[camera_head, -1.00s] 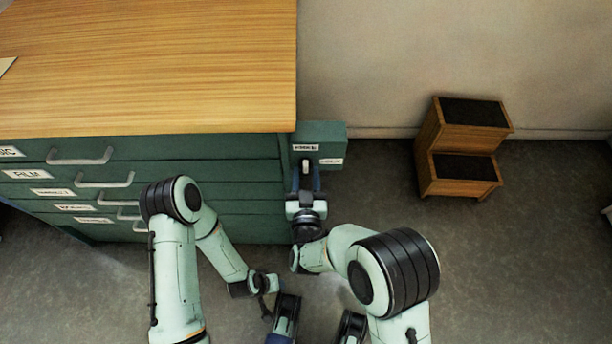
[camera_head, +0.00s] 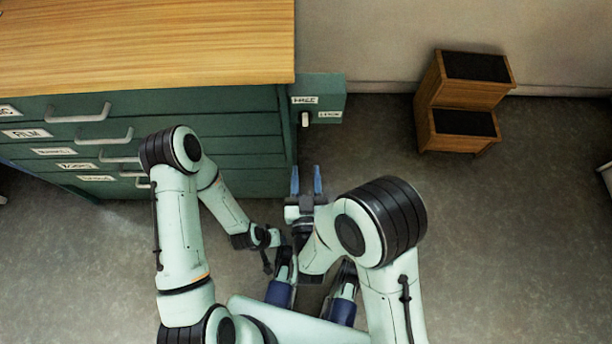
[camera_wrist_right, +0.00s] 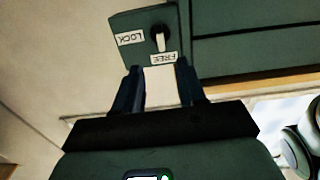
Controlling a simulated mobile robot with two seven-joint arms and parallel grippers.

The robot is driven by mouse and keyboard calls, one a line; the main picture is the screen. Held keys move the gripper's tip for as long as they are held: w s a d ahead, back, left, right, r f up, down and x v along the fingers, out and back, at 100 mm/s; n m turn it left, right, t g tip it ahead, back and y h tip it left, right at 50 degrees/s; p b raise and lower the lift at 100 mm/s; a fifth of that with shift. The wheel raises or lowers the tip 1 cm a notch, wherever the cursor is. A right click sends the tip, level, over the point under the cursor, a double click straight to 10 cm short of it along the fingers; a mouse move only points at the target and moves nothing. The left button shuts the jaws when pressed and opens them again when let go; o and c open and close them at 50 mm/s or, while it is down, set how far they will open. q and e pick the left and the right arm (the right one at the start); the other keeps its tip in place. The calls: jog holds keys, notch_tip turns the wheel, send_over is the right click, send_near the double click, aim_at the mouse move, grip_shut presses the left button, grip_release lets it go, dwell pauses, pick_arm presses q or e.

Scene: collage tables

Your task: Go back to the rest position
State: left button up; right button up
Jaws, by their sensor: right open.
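My right gripper (camera_head: 307,182) is open and empty, its two fingers pointing at the green side panel (camera_head: 335,92) of the cabinet. A clear gap lies between the fingertips and the panel. In the right wrist view the open fingers (camera_wrist_right: 158,88) stand apart, with the pale-tipped lever (camera_wrist_right: 160,40) on the panel beyond them.
The green drawer cabinet (camera_head: 225,125) with a wooden top (camera_head: 150,40) fills the upper left. A wooden step stool (camera_head: 465,95) stands by the wall at the right. Open grey floor (camera_head: 520,240) lies on the right.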

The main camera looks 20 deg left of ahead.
jog(key=shift+s+d, duration=0.1)
jog(key=shift+s, duration=0.2)
dwell(0.4)
